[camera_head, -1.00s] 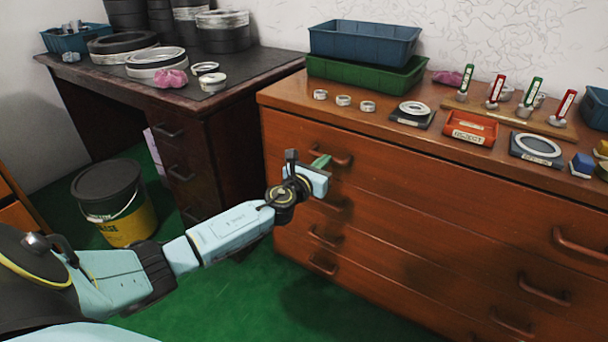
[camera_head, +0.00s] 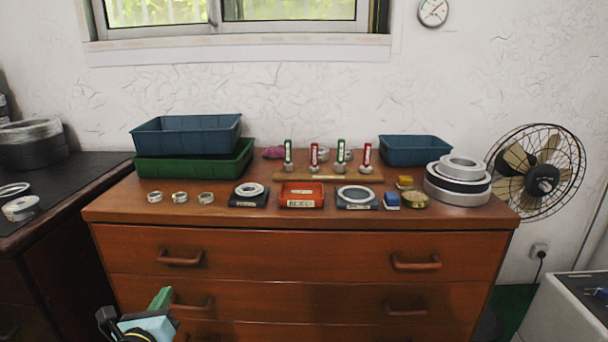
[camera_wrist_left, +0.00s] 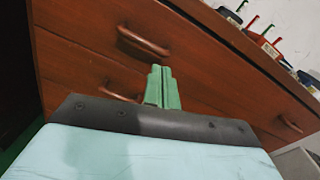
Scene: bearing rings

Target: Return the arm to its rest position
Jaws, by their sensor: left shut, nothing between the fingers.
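My left gripper (camera_head: 162,297) shows at the bottom left of the head view, low in front of the wooden drawer chest (camera_head: 300,243). In the left wrist view its green fingers (camera_wrist_left: 162,88) are together, with nothing between them. Drawer fronts and a handle (camera_wrist_left: 143,42) lie beyond the fingers, which appear apart from them. Most of my left arm is below the head view. My right gripper is not in view.
On the chest top stand a green bin (camera_head: 195,167) under a blue bin (camera_head: 187,134), several small rings (camera_head: 180,197), a red tray (camera_head: 301,195), a second blue bin (camera_head: 415,150) and stacked large rings (camera_head: 458,182). A dark desk (camera_head: 75,178) is left, a fan (camera_head: 541,172) right.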

